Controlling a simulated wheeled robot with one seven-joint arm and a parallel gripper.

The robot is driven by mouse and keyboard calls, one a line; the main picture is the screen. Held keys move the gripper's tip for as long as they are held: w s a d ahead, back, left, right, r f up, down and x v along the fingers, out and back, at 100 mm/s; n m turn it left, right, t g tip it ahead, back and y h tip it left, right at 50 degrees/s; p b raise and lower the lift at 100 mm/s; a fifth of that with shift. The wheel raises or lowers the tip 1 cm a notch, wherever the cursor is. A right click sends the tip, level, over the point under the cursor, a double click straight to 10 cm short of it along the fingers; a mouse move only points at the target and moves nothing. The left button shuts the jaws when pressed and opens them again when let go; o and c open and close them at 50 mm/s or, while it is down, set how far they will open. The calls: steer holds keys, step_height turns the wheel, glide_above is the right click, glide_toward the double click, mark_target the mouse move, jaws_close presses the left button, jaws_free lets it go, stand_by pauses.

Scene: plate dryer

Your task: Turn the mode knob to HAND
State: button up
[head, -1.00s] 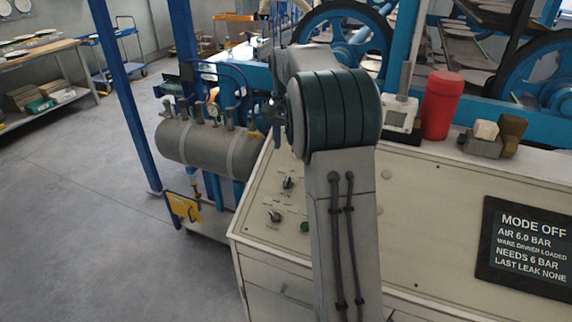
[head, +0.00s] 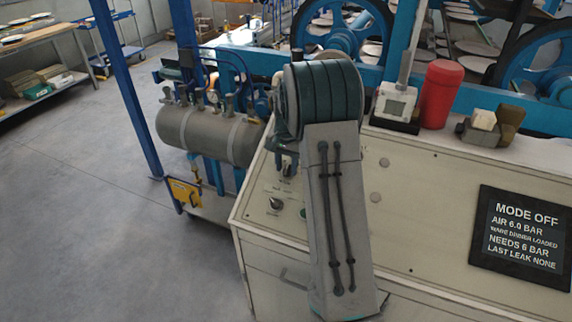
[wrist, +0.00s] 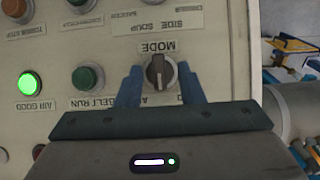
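Narrow gaps seem to show between fingers and knob; contact is unclear. Position labels below the knob are mostly hidden by my gripper. In the head view the mode knob (head: 287,172) is partly visible beneath my arm's end. The display (head: 524,236) reads MODE OFF.
Another knob (head: 276,203) sits nearer on the panel. The wrist view shows a lit green AIR GOOD lamp (wrist: 30,85), a dark green BELT RUN button (wrist: 88,77) and more controls. A grey air tank (head: 209,132) stands left of the cabinet. A red canister (head: 441,94) stands behind.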

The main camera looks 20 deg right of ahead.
steer(key=shift+f, duration=0.2)
steer(key=c, duration=0.6)
steer(key=n, duration=0.1)
steer(key=n+g+h, duration=0.1)
steer(key=n, duration=0.1)
steer(key=shift+w+a+h, duration=0.1)
steer(key=shift+a+h, duration=0.05)
steer(key=shift+h, duration=0.15)
steer(key=n+g+h, duration=0.1)
steer(key=n+h, duration=0.1)
steer(key=n, duration=0.2)
steer(key=shift+a+n, duration=0.15)
steer(key=shift+n, duration=0.15)
steer(key=shift+h, duration=0.3)
